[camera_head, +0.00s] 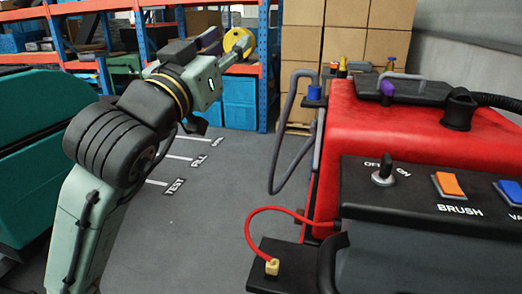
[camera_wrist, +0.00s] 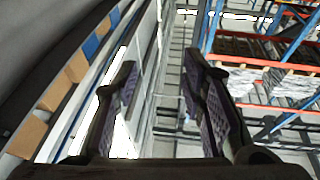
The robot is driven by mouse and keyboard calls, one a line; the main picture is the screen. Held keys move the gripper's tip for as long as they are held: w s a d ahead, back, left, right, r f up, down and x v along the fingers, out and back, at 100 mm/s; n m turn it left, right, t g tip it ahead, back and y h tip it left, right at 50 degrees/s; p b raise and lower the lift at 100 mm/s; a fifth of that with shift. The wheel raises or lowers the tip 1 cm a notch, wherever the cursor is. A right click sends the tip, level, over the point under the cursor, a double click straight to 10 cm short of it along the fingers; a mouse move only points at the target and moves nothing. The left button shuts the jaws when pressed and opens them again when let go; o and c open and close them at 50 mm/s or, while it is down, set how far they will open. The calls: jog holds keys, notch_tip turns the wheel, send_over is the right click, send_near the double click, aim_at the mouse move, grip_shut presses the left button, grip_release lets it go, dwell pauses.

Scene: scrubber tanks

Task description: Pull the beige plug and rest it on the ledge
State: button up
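A small beige-yellow plug (camera_head: 272,267) stands upright on the black ledge (camera_head: 287,252) at the lower left of the red machine. A red cord (camera_head: 262,211) loops from near the plug up to the machine's body. I cannot tell whether the plug is seated in a socket or just standing there. My gripper (camera_head: 238,55) is raised at the upper left of the head view, well above and away from the plug. In the wrist view my gripper (camera_wrist: 160,100) has its two dark fingers apart with nothing between them.
A teal machine (camera_head: 35,150) stands left. Grey floor between is clear. Shelves and cardboard boxes (camera_head: 345,30) stand behind.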

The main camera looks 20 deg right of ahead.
jog(key=d+f+g+y+p, duration=0.1)
jog(key=d+f+g+y, duration=0.2)
jog(key=d+f+g, duration=0.55)
jog(key=n+g+y+p, duration=0.2)
jog(key=g+y, duration=0.6)
jog(key=y, duration=0.3)
send_near(273, 262)
jog(key=shift+s+t, duration=0.25)
notch_tip(273, 262, down, 8)
jog(key=b, duration=0.6)
jog(key=shift+d+f, duration=0.15)
jog(key=shift+f, duration=0.05)
jog(key=shift+c, duration=0.3)
grip_shut()
jog(key=shift+r, duration=0.15)
